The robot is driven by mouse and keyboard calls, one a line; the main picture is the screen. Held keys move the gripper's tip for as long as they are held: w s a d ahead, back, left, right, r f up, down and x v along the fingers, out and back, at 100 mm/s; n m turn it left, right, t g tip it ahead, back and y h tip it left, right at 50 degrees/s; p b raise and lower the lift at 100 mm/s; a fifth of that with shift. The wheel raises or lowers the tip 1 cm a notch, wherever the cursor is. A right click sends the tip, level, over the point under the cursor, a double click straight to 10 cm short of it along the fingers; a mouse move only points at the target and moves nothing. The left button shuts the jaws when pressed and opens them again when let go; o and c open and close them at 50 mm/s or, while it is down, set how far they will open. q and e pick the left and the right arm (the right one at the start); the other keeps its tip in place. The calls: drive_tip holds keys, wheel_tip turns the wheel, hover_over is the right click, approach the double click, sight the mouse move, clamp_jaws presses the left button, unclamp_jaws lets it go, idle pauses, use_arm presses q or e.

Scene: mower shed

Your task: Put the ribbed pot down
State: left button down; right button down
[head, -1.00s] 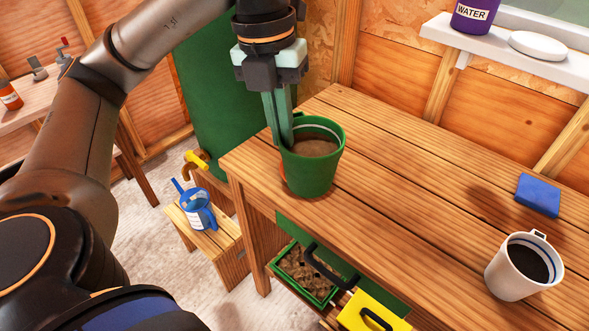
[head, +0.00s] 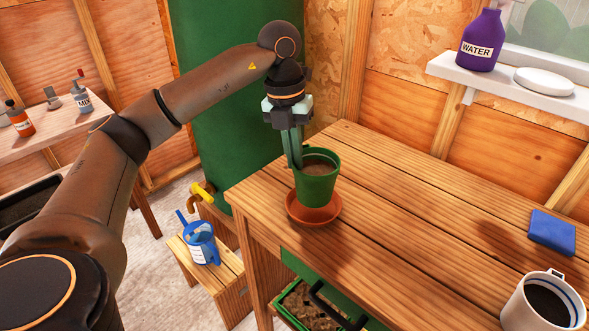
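The green pot (head: 318,187), filled with brown soil, is upright at the left end of the wooden bench (head: 400,213); ribs on it are hard to make out. It is over a terracotta saucer (head: 330,217). Whether its base rests in the saucer or hangs just above it, I cannot tell. My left gripper (head: 295,158) comes down from above, its fingers shut on the pot's left rim, one finger partly hidden by the wall. My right gripper is not in view.
A white mug (head: 522,309) with dark liquid and a blue block (head: 553,231) are at the bench's right. A shelf above holds a purple WATER bottle (head: 481,42) and a white dish (head: 544,82). A blue watering can (head: 201,243) stands on a low stool. The bench middle is clear.

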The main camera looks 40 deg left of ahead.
use_arm(q)
drive_tip(key=shift+w+a+f, duration=0.1)
drive_tip(key=shift+w+f, duration=0.1)
drive_tip(key=shift+f, duration=0.8)
drive_tip(key=shift+w+a+f, duration=0.1)
drive_tip(key=shift+w+f, duration=0.05)
drive_tip(key=shift+f, duration=0.85)
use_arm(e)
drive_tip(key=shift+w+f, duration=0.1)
use_arm(q)
drive_tip(key=shift+f, duration=0.15)
drive_tip(key=c, duration=1.1)
unclamp_jaws()
drive_tip(key=shift+o, duration=0.2)
